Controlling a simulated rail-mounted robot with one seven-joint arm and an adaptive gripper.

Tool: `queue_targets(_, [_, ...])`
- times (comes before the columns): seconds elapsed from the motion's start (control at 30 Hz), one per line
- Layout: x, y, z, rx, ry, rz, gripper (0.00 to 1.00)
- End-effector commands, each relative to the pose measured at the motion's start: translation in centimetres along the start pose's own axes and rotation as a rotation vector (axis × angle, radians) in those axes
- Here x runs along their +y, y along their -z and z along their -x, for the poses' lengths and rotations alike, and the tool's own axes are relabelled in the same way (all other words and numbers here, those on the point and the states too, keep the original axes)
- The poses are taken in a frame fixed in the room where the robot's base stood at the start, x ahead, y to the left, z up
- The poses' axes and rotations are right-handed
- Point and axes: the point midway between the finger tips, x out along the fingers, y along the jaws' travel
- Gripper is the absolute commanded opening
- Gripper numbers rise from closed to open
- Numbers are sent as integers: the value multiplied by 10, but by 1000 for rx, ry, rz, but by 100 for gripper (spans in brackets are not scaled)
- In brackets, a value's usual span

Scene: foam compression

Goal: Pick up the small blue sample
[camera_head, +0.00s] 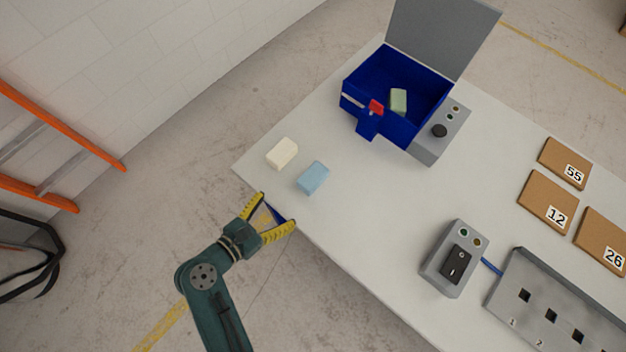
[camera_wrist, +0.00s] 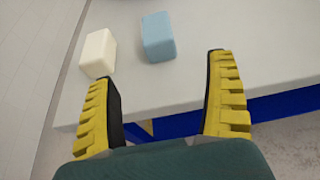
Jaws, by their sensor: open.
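The small blue sample (camera_head: 313,177) is a light blue block lying on the white table near its left front edge. It also shows in the wrist view (camera_wrist: 158,37), at the top, ahead of and between the fingers. My gripper (camera_head: 277,212) has yellow ridged fingers and is at the table's edge, short of the blue sample. The wrist view shows the fingers (camera_wrist: 163,90) spread wide with nothing between them. A cream sample (camera_head: 282,153) lies to the left of the blue one, with a gap between them; it also shows in the wrist view (camera_wrist: 98,53).
A dark blue box (camera_head: 369,83) with a raised grey lid holds a green block (camera_head: 399,101). A grey switch box (camera_head: 454,259), a grey panel with square holes (camera_head: 557,306) and numbered brown pads (camera_head: 546,201) are on the right. The table (camera_head: 365,210) is clear around the samples.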

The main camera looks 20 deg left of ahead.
Motion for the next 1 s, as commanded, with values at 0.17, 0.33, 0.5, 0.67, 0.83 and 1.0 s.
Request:
queue_targets(0.17, [-2, 0, -46, 0, 7, -3, 87])
queue_targets(0.33, [-1, 0, -82, 0, 5, -2, 87])
queue_targets(0.5, [0, -1, -99, -1, 4, -1, 87])
queue_targets(0.67, [4, -6, -127, -3, 4, -4, 87])
queue_targets(0.83, [4, -6, -145, 0, 1, 0, 87])
queue_targets(1.0, [4, -6, -144, 0, 0, 1, 87])
